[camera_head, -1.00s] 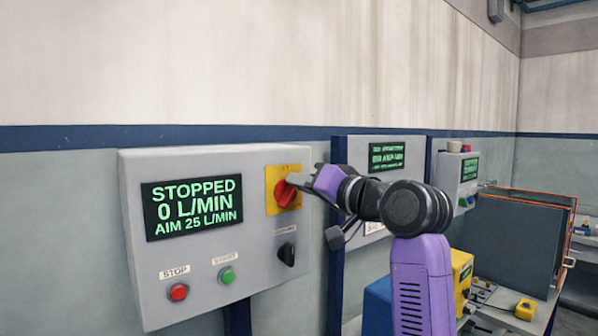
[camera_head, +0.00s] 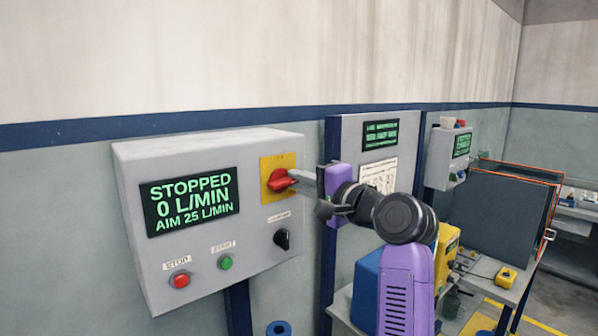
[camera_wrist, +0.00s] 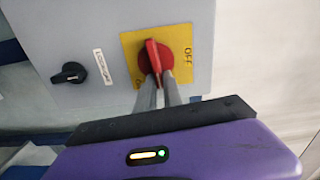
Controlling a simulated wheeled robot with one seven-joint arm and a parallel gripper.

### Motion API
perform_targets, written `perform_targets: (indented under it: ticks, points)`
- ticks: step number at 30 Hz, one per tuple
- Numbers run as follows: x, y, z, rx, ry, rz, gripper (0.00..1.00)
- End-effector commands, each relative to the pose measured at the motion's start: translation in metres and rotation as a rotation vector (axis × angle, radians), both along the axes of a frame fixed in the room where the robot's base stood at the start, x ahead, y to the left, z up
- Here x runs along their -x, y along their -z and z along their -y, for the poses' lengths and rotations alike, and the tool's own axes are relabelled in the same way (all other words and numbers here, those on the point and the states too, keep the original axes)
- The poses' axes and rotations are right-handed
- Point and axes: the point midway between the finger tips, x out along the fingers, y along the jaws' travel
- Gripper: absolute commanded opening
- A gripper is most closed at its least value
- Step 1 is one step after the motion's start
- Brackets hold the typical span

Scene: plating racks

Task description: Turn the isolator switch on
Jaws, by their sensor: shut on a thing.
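The isolator switch is a red rotary handle (camera_head: 279,181) on a yellow plate (camera_head: 268,163) at the upper right of a grey control box (camera_head: 210,275). In the head view the handle lies close to level. My gripper (camera_head: 294,177) reaches it from the right and is shut on it. In the wrist view, my gripper's two grey fingers (camera_wrist: 158,84) hold the near end of the red handle (camera_wrist: 153,56). "OFF" reads on the right of the yellow plate (camera_wrist: 129,40); another label at its lower left is partly hidden by the fingers.
The box's screen (camera_head: 190,201) reads STOPPED, 0 L/MIN, AIM 25 L/MIN. Below are a red stop button (camera_head: 180,279), a green start button (camera_head: 225,262) and a black knob (camera_head: 282,239). A second panel (camera_head: 350,135) stands close behind my gripper.

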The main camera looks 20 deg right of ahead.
Motion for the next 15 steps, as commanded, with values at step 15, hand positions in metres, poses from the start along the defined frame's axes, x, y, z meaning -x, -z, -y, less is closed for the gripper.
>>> perform_targets:
  ticks: [15]
  points:
    - [-0.0003,0.0046,-0.0002,-0.104,-0.001,-0.037,0.0]
